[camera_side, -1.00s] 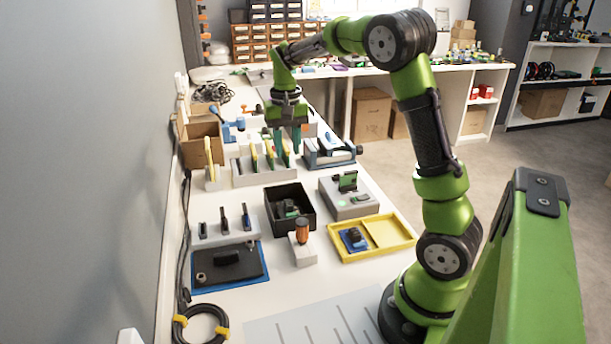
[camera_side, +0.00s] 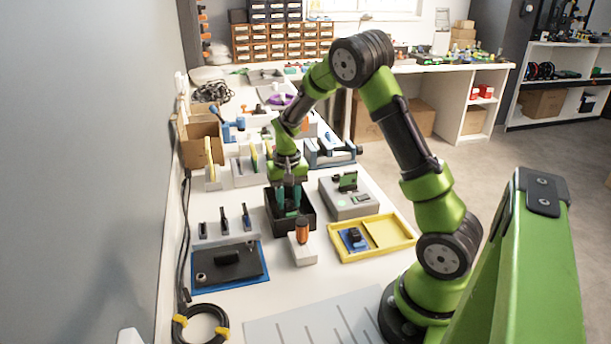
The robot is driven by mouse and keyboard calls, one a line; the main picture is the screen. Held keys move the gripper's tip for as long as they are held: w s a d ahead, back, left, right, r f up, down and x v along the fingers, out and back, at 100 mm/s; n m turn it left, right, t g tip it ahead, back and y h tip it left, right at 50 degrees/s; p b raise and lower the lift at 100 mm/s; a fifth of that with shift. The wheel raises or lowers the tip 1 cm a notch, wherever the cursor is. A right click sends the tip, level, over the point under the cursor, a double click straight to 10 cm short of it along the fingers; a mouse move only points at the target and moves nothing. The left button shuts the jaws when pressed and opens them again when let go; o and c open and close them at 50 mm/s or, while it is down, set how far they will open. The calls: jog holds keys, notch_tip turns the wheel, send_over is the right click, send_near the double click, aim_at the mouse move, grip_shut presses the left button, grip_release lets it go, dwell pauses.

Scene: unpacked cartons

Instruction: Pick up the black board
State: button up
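My gripper (camera_side: 288,212) points down into the black bin (camera_side: 312,222) in the middle of the table. Its two green fingers stand apart with a dark gap between them. The tips are inside the bin, and I cannot make out whether they touch anything there. The bin's contents are mostly hidden by the fingers and too small to tell. A flat black board-like plate (camera_side: 215,281) lies on a blue mat (camera_side: 203,291) at the front left, with a small black block (camera_side: 228,257) on it. My gripper is apart from that plate, behind and to its right.
A grey box with a green part (camera_side: 350,205) stands right of the bin. A yellow tray (camera_side: 392,236) and a white block with an orange-handled tool (camera_side: 303,240) are in front. Upright holders (camera_side: 224,222) stand left. A cable coil (camera_side: 200,325) lies at front left.

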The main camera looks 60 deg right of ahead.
aim_at(288, 202)
jog(key=shift+f, duration=0.45)
jog(key=shift+c, duration=0.3)
grip_shut()
jog(key=shift+r, duration=0.1)
notch_tip(288, 202, up, 10)
